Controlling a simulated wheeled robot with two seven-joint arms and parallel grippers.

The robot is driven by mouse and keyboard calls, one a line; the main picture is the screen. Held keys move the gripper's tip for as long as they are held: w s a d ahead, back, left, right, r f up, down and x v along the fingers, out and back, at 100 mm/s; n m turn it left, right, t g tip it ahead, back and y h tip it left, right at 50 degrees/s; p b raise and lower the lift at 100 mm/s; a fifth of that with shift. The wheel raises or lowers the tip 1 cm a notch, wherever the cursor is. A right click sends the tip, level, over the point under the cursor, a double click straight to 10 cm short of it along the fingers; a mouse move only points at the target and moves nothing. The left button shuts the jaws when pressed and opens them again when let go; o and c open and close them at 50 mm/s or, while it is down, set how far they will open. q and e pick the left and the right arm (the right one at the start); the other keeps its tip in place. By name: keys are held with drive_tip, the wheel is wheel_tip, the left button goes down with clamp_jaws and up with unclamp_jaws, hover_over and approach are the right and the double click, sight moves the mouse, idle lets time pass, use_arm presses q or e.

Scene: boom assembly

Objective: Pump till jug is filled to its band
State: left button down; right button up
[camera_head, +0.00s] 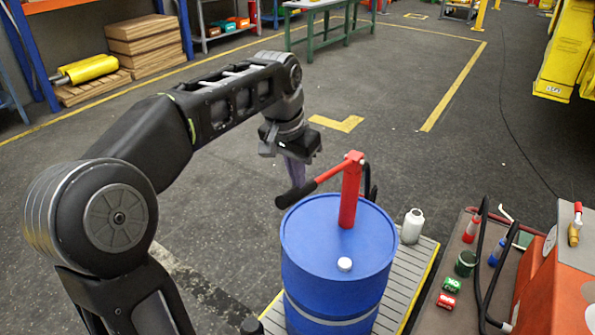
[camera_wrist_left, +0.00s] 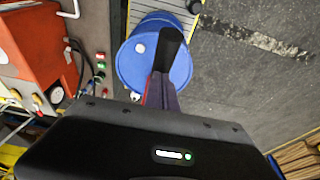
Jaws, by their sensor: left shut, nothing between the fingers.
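A blue drum (camera_head: 325,270) stands upright with a red pump (camera_head: 350,190) on its lid. The pump's lever slopes down to the left and ends in a black handle grip (camera_head: 297,194). A small white jug (camera_head: 412,227) stands beside the drum, to its right; its band and fill level are too small to make out. My left gripper (camera_head: 298,178) points down just above and behind the black grip, shut and empty. In the left wrist view, its fingers (camera_wrist_left: 162,92) overlap the grip (camera_wrist_left: 171,45) over the drum (camera_wrist_left: 130,67); contact cannot be told. My right gripper is out of view.
The drum stands on a slatted platform (camera_head: 415,262) with yellow edges. At right, a bench (camera_head: 437,318) bears black hoses, small coloured cans and an orange machine (camera_head: 553,290). Open dark floor lies behind and left of the drum. Wooden boxes (camera_head: 145,38) stand at the back left.

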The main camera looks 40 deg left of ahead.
use_arm(q)
drive_tip(key=s+f+b+x, duration=0.1)
drive_tip(key=s+b+x, duration=0.2)
drive_tip(key=b+x, duration=0.7)
drive_tip(key=w+p+v, duration=0.2)
drive_tip(key=p+v, duration=0.6)
drive_tip(key=p, duration=0.1)
drive_tip(key=w+r+p+v, duration=0.1)
drive_tip(key=w+p+v, duration=0.1)
drive_tip(key=p+v, duration=0.7)
drive_tip(key=shift+w+r, duration=0.25)
drive_tip(key=shift+w, duration=0.1)
drive_tip(key=shift+f, duration=0.1)
drive_tip(key=s+f+b+x, duration=0.1)
drive_tip(key=s+b+x, duration=0.1)
drive_tip(key=b+x, duration=0.6)
drive_tip(key=s+b+x, duration=0.3)
drive_tip(key=b+x, duration=0.3)
drive_tip(key=x, duration=0.5)
drive_tip(key=w+p+v, duration=0.2)
drive_tip(key=p+v, duration=0.6)
drive_tip(key=v, duration=0.1)
drive_tip(key=w+r+p+v, duration=0.1)
drive_tip(key=w+p+v, duration=0.1)
drive_tip(key=p+v, duration=0.5)
drive_tip(key=v, duration=0.3)
drive_tip(key=shift+w+p, duration=0.4)
drive_tip(key=shift+w, duration=0.1)
drive_tip(key=shift+r, duration=0.1)
